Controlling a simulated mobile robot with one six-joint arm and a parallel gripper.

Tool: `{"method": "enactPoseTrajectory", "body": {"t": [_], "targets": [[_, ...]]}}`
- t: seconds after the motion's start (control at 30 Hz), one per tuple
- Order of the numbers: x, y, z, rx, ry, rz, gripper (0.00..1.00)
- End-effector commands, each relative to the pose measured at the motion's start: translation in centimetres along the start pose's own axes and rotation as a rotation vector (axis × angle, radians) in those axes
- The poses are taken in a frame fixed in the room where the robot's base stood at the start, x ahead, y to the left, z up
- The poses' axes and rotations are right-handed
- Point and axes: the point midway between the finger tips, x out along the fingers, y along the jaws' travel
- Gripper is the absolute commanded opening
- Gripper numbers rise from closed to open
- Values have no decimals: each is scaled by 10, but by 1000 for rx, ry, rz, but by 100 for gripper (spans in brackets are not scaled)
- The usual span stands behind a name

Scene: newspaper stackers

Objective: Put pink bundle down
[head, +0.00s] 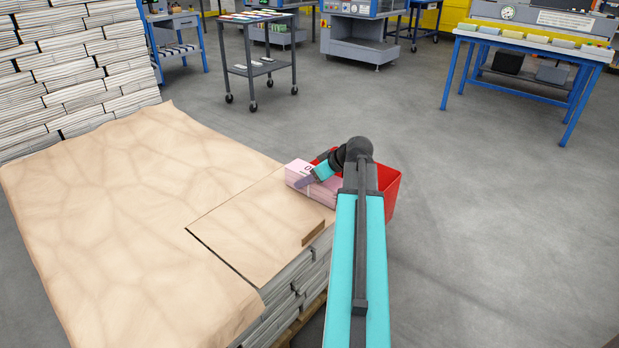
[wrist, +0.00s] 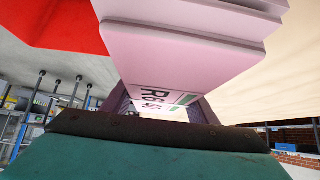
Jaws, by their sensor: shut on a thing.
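The pink bundle (head: 326,192) is at the right edge of the paper-covered stack, beside the red bin (head: 391,187). My gripper (head: 310,180) is shut on the pink bundle. In the wrist view the pink bundle (wrist: 185,55) fills the upper middle, with printed letters and a green stripe on its face, between my fingers. The red bin (wrist: 60,22) shows at the upper left there. My arm hides part of the bundle and bin in the head view. I cannot tell whether the bundle touches the brown sheet (head: 245,225) or is just above it.
Brown paper (head: 110,210) covers the stack of newspapers (head: 292,283), and its top is clear. A tall newspaper stack (head: 70,70) stands at the back left. A dark cart (head: 258,70) and a blue-legged table (head: 535,42) stand farther back. The floor at right is free.

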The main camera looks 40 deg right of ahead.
Motion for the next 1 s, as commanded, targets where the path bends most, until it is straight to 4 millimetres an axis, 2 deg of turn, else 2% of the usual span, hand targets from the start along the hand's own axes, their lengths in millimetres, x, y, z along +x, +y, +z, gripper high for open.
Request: {"method": "enactPoseTrajectory", "body": {"t": [0.47, 0.5, 0.6, 1.0], "targets": [[1, 1, 1, 1, 4, 2, 0], [2, 1, 3, 1, 0, 1, 56], [2, 1, 3, 1, 0, 1, 72], [2, 2, 4, 2, 0, 2, 72]]}}
